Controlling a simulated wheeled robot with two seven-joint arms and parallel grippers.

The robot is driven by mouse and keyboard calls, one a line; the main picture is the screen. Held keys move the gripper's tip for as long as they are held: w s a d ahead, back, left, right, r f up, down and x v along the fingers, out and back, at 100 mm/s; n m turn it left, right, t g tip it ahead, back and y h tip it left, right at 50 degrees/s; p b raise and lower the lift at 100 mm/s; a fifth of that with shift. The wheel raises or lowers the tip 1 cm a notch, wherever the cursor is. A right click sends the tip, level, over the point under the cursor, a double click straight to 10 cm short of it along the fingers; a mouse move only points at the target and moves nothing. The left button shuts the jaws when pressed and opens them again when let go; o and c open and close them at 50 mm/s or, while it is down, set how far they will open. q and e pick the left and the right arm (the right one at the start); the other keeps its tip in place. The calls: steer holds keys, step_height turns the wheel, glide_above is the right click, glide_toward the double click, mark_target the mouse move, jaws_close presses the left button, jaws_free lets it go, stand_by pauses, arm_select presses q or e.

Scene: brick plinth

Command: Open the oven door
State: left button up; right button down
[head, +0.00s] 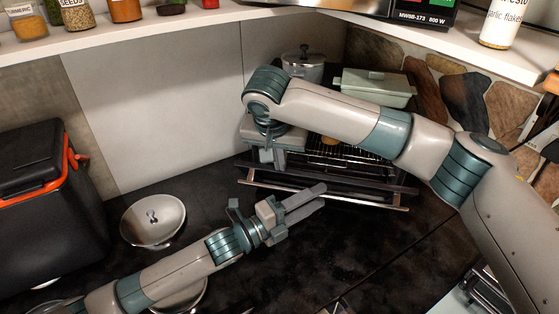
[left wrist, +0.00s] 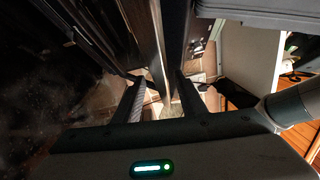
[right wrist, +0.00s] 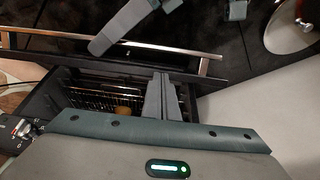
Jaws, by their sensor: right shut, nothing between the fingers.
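The oven (head: 345,157) stands in the back corner of the dark counter, with its wire rack (right wrist: 92,98) and a small brownish item (right wrist: 123,110) showing inside. Its door (head: 310,186) is swung down and out, with a metal handle bar (head: 350,201) along the outer edge. My left gripper (head: 322,196) is at the handle, its fingers apart; in the left wrist view (left wrist: 160,82) a long bar-like edge shows beyond the fingers. Whether it touches the handle is unclear. My right gripper (head: 268,158) is shut and empty at the oven's left side, and it shows over the opening in the right wrist view (right wrist: 162,98).
A metal bowl-shaped lid (head: 153,219) and a black box with orange trim (head: 45,185) stand at the left. A pale green dish (head: 375,85) and a lidded pot (head: 303,65) are behind my right arm. A spice shelf (head: 120,32) overhangs. The front counter is fairly clear.

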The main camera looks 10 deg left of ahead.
arm_select(q)
steer(key=shift+s, duration=0.1)
arm_select(e)
steer(key=shift+w+d+f, duration=0.1)
steer(key=shift+d+f, duration=0.05)
steer(key=shift+f, duration=0.1)
arm_select(q)
steer(key=r+v, duration=0.1)
steer(key=v, duration=1.1)
steer(key=shift+s+f, duration=0.15)
steer(key=shift+f, duration=0.3)
steer(key=shift+d, duration=0.1)
